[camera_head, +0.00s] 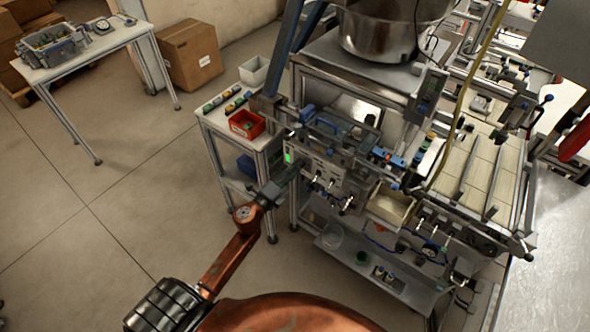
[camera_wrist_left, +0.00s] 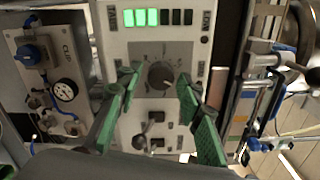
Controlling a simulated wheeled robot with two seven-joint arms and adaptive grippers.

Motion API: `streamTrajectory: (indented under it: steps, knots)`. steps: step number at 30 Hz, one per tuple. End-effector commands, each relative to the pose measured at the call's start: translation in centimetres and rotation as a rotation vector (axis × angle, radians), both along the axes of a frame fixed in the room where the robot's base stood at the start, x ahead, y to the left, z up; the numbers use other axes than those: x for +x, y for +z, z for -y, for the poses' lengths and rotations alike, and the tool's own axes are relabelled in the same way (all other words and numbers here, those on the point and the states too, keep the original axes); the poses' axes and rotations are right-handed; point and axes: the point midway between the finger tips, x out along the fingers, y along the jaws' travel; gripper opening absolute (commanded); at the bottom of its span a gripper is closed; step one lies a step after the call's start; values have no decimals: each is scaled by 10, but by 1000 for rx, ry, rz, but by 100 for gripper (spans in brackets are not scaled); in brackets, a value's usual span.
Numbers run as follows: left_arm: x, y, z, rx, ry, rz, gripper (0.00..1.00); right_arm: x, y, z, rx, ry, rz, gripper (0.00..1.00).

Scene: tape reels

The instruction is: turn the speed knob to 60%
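The speed knob (camera_wrist_left: 161,75) is a dark round knob on a dial plate of the light grey control panel (camera_wrist_left: 118,45) in the left wrist view. My left gripper (camera_wrist_left: 158,82) has its two green fingers apart, one on each side of the knob, with a gap to it; contact is not visible. The knob's exact setting is too small to read. Above it is a bar display (camera_wrist_left: 140,17) with bright green segments at left and darker ones at right. In the head view my left gripper (camera_head: 290,178) is at the panel front, and the knob is hidden. My right gripper is not in view.
A gauge (camera_wrist_left: 65,90) and blue fitting (camera_wrist_left: 31,54) are left of the panel. In the head view a side table with a red bin (camera_head: 247,124) stands left of the machine. The floor at left is clear.

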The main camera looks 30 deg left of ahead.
Motion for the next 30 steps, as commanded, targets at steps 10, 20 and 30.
streamTrajectory:
  steps: [10, 20, 30]
  knots:
    - [0, 1, 0, 0, 0, 2, 42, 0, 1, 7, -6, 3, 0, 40]
    - [-45, 0, -4, -1, 2, 0, 42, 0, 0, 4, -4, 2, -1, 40]
    - [-106, 0, -8, -3, 1, 0, 42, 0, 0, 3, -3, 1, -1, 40]
